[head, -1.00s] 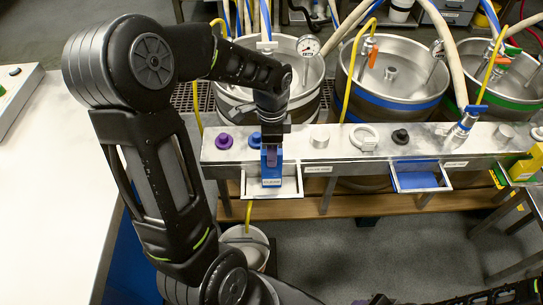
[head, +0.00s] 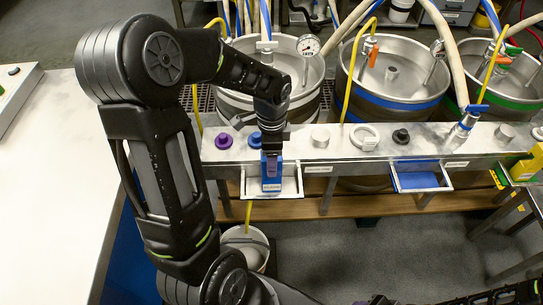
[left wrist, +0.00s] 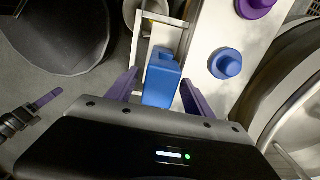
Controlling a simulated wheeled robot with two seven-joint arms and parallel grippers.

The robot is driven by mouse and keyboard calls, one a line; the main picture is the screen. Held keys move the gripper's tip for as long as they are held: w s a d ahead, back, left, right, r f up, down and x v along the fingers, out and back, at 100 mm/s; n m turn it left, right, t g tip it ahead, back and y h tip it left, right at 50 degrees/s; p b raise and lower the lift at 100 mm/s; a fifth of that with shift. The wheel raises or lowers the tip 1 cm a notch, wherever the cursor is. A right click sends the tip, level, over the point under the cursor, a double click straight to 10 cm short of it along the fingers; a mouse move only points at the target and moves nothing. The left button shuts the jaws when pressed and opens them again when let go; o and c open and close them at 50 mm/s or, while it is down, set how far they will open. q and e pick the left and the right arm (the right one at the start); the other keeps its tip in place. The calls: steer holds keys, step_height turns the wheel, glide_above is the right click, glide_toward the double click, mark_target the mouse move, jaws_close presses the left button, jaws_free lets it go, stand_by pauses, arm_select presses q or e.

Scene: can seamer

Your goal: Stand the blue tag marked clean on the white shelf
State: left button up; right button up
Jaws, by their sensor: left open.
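The blue tag (head: 272,185) is upright at the small white shelf (head: 292,187) on the front of the steel bench. It also shows in the left wrist view (left wrist: 162,79), in front of the white shelf frame (left wrist: 164,28). My left gripper (head: 271,160) comes down from above at the tag. In the wrist view its purple fingers (left wrist: 160,92) are open, one on each side of the tag, with a gap visible by the right finger. The tag's lower edge and its marking are too small to read. My right gripper (head: 378,300) is cut off at the bottom edge.
A purple knob (head: 223,141) and a blue knob (head: 255,140) sit on the bench beside the gripper. A blue shelf (head: 417,180) is further right. Steel kegs (head: 395,85) with hoses stand behind. A white bucket (head: 245,245) is below.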

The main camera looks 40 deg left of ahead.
arm_select(q)
steer(key=shift+r, duration=0.4)
step_height(320, 180, up, 12)
steer(key=p, duration=0.2)
steer(key=shift+f, duration=0.25)
stand_by(0.5)
steer(key=d+f+n+h, duration=0.2)
steer(key=d+f, duration=0.6)
steer(key=f, duration=0.3)
steer(key=d+f+n+h, duration=0.1)
steer(key=d+f+n, duration=0.2)
steer(key=d+f, duration=0.65)
steer(key=s+d+f+n+h, duration=0.1)
steer(key=s+d+f+n, duration=0.5)
steer(key=s+d+f, duration=0.3)
steer(key=s+f, duration=0.3)
steer(key=shift+s+n+t, duration=0.3)
steer(key=shift+n+t, duration=0.1)
